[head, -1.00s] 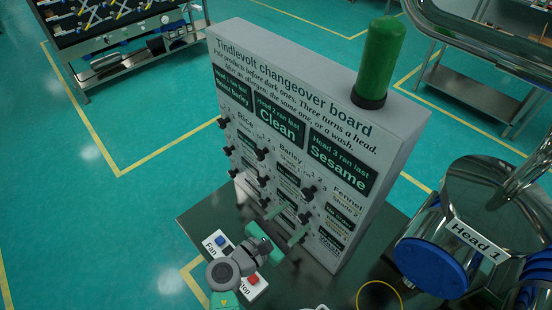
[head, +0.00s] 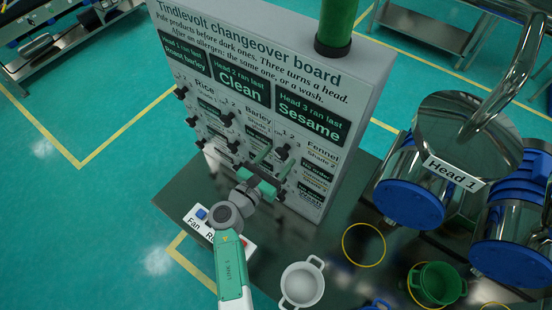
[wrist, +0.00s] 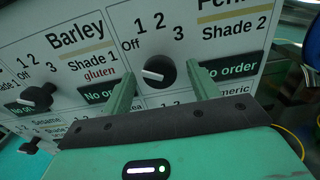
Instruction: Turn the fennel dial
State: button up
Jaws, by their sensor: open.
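The fennel dial (wrist: 160,73) is a round black knob with a white pointer. It sits on the board beside the "Fen…" and "Shade 2" print, with Off, 1, 2 and 3 around it. Its pointer aims left, on the Off side. It also shows in the head view (head: 283,153), at the upper right of the dials. My gripper (wrist: 166,74) is open, with one green finger on each side of the dial in the wrist view. I cannot tell whether the fingers touch it. In the head view my gripper (head: 279,157) is close to the board's face.
The changeover board (head: 365,90) carries several other dials, including the barley dial (wrist: 38,97) to the left. A button box (head: 201,214) lies below. A white pot (head: 302,285), a green pot (head: 436,285) and the Head 1 drum (head: 408,200) stand right.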

jog(key=c, duration=1)
jog(key=shift+f+m+b, duration=0.1)
jog(key=shift+m+b, duration=0.2)
jog(key=m+b, duration=0.2)
jog(key=b, duration=0.1)
jog(key=shift+f+m, duration=0.15)
jog(key=shift+m, duration=0.25)
jog(key=m+b, duration=0.4)
jog(key=shift+m, duration=0.3)
jog(key=m+b, duration=0.4)
jog(key=shift+r+m+b, duration=0.2)
jog(key=shift+m+b, duration=1.65)
jog(key=shift+m, duration=0.05)
